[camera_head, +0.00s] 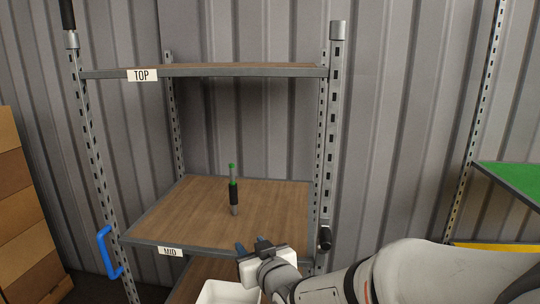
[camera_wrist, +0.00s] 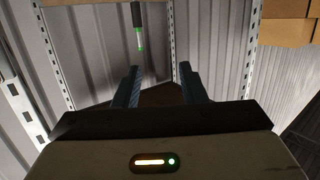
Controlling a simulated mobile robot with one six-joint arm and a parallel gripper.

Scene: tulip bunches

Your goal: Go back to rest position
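My gripper (camera_head: 253,245) is in front of the shelf rack, at the front right edge of the MID shelf (camera_head: 270,205). In the wrist view my gripper (camera_wrist: 160,85) has its two dark fingers spread apart with nothing between them. A black, white and green object (camera_wrist: 139,28) also shows beyond the fingers at the top of the wrist view. No tulips can be made out.
The TOP shelf (camera_head: 205,71) is bare. A white container (camera_head: 228,292) is low, beside my gripper. A blue handle (camera_head: 107,252) is on the left post. Cardboard boxes (camera_head: 25,215) stand at left. A green-topped shelf (camera_head: 512,180) is at right.

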